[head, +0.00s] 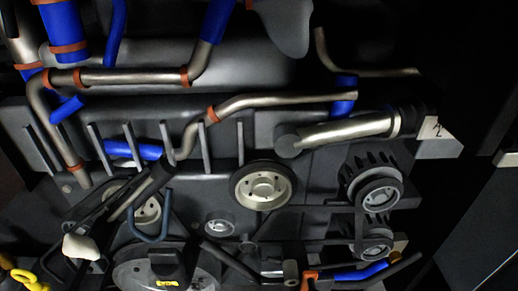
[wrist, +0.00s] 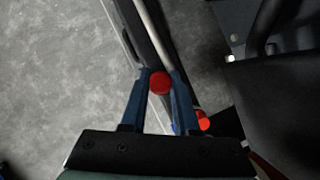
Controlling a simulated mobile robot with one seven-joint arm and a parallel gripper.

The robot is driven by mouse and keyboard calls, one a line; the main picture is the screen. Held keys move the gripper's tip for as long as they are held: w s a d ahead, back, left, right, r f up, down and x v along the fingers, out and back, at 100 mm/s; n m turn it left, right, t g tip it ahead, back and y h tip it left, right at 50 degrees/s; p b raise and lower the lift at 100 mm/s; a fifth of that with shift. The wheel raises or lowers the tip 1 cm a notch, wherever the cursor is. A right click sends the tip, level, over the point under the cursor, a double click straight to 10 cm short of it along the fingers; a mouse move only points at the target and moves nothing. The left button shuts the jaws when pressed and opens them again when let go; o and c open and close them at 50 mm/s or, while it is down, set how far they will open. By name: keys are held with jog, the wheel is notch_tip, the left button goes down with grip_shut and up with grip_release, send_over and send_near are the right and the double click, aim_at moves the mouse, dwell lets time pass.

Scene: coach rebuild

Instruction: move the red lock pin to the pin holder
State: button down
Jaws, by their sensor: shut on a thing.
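In the wrist view, my gripper (wrist: 160,76) has its two dark blue fingers closed on the red lock pin (wrist: 160,84). Only the pin's round red end shows between the fingertips, and the rest of it is hidden. I cannot make out the red lock pin in the head view. I cannot identify the pin holder in either view.
A second red piece (wrist: 203,121) shows right of the fingers in the wrist view. A dark panel (wrist: 275,95) fills the right side, and grey floor (wrist: 60,70) lies left. The head view shows an engine with steel pipes (head: 130,76) and pulleys (head: 263,187).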

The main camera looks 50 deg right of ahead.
jog(key=shift+s+a, duration=0.1)
jog(key=shift+f+p, duration=0.15)
jog(key=shift+p, duration=0.15)
jog(key=shift+f, duration=0.15)
dwell(0.4)
jog(key=shift+f+b, duration=0.35)
jog(key=shift+f, duration=0.4)
jog(key=shift+f, duration=0.1)
jog(key=shift+f, duration=0.5)
jog(key=shift+f, duration=0.45)
dwell(0.7)
jog(key=shift+f, duration=0.25)
dwell(0.4)
